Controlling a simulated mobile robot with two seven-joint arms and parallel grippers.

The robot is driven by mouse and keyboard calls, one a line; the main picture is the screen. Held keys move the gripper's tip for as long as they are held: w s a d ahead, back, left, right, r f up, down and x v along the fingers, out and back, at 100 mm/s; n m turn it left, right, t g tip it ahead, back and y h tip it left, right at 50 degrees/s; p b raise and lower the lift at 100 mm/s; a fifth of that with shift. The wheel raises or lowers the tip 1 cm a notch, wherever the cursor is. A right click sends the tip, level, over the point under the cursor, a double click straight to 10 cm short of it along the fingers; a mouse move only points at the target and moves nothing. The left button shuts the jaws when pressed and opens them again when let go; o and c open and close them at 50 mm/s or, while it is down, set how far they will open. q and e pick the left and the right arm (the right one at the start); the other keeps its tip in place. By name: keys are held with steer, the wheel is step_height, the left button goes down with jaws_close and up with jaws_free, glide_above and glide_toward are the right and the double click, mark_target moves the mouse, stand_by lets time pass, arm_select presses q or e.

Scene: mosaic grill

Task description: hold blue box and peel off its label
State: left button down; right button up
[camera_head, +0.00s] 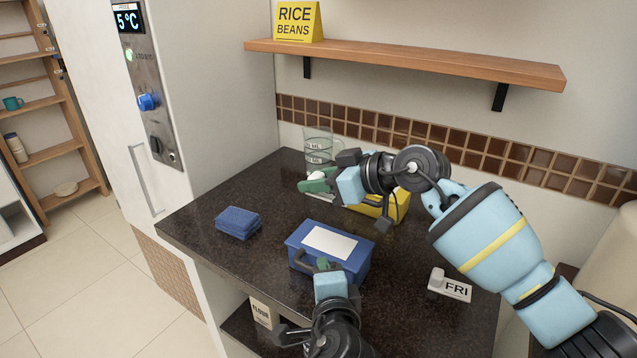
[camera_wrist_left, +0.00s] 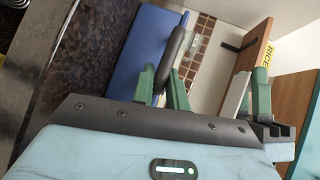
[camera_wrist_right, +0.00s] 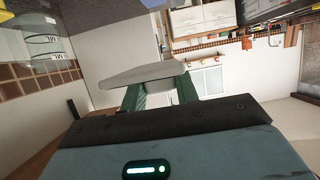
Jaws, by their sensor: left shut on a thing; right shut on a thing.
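The blue box (camera_head: 300,236) stands on the dark counter near its front edge, with a white label (camera_head: 330,242) lying flat on its top. My left gripper (camera_head: 322,265) is at the box's front side. In the left wrist view its green fingers (camera_wrist_left: 162,88) are shut on the dark handle (camera_wrist_left: 178,52) of the blue box (camera_wrist_left: 142,48). My right gripper (camera_head: 318,183) is above the counter behind the box, apart from the label. In the right wrist view its fingers (camera_wrist_right: 160,93) are shut on a pale grey, flat, elongated piece (camera_wrist_right: 142,74); I cannot tell what it is.
A blue sponge-like stack (camera_head: 238,222) lies left of the box. A yellow container (camera_head: 400,206) stands behind, partly hidden by my right arm, near a glass measuring jug (camera_head: 318,145). A white FRI block (camera_head: 450,287) lies to the right. A wooden shelf (camera_head: 420,65) overhangs the back.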

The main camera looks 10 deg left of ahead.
steer(key=shift+r, duration=1.7)
steer(key=s+d+f, duration=0.2)
steer(key=d+f, duration=0.2)
steer(key=d, duration=0.3)
steer(key=s+d+f, duration=0.3)
steer(key=d+f, duration=0.1)
steer(key=d, duration=0.4)
glide_above(434, 341)
step_height(434, 341, down, 4)
steer(key=shift+f, duration=0.15)
steer(key=shift+f, duration=5)
steer(key=shift+f, duration=0.1)
